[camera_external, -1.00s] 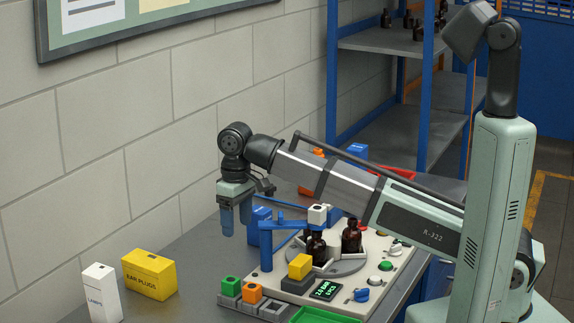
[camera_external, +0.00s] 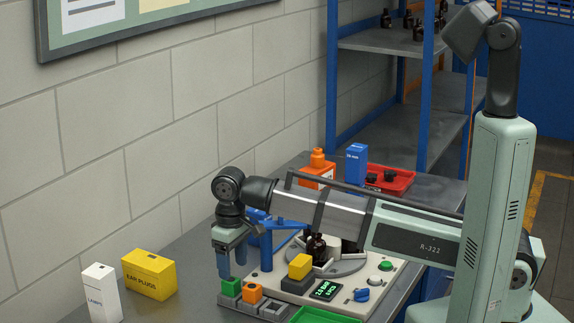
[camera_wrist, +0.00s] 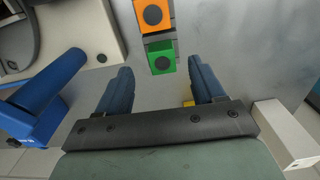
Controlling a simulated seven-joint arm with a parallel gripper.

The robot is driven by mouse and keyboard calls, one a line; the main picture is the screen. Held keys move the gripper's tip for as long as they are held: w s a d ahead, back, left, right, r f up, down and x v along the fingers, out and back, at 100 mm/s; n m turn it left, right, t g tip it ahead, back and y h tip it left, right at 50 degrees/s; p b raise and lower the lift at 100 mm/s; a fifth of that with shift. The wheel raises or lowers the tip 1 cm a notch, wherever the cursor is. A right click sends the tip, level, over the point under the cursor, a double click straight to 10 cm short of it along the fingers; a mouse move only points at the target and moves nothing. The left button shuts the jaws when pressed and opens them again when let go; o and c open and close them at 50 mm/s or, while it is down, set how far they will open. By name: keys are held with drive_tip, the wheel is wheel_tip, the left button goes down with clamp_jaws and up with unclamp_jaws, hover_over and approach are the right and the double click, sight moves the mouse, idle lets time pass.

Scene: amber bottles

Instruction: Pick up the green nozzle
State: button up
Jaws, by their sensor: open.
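The green nozzle (camera_external: 231,287) is a small green block with a dark round hole in its top. It sits at the left end of a grey rack, beside the orange nozzle (camera_external: 252,292). My gripper (camera_external: 232,272) is low, just above the green nozzle, with its blue fingers pointing down. In the wrist view the green nozzle (camera_wrist: 161,58) lies beyond the fingertips, roughly centred between the two fingers of my gripper (camera_wrist: 161,78). The fingers are open and nothing is between them. In the external view the fingers nearly overlap the nozzle, so the exact gap cannot be told.
A yellow block (camera_external: 300,266) sits on a dark holder right of the rack. A blue arm post (camera_external: 266,250) stands close behind my gripper. The yellow ear plugs box (camera_external: 149,275) and white box (camera_external: 102,293) stand left. A green tray (camera_external: 322,315) is in front.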

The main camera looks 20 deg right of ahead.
sight(232, 280)
drive_tip(key=shift+a+f, duration=0.15)
drive_tip(key=shift+f, duration=2.75)
drive_tip(key=c, duration=1)
